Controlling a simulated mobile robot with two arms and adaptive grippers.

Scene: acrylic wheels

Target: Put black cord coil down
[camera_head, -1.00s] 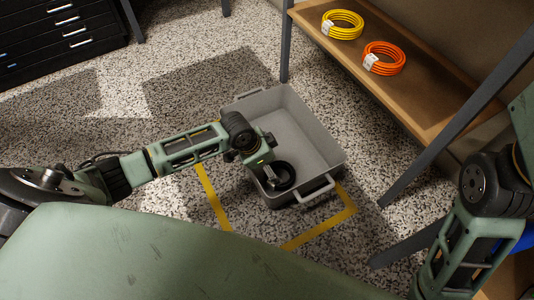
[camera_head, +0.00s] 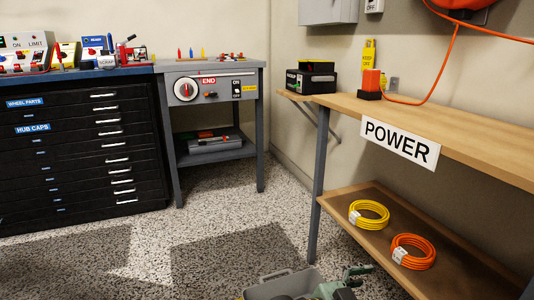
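The grey bin (camera_head: 262,290) shows only its far end at the bottom edge of the head view. Something dark (camera_head: 293,297) shows at its cut-off lower part; I cannot tell whether it is the black cord coil or part of my arm. The black cord coil is not clearly visible.
A shelf unit on the right has a wooden top (camera_head: 450,130) with a POWER sign (camera_head: 400,142). A yellow coil (camera_head: 369,214) and an orange coil (camera_head: 413,251) lie on its lower shelf. Black drawers (camera_head: 80,150) and a grey workbench (camera_head: 215,105) stand behind open speckled floor.

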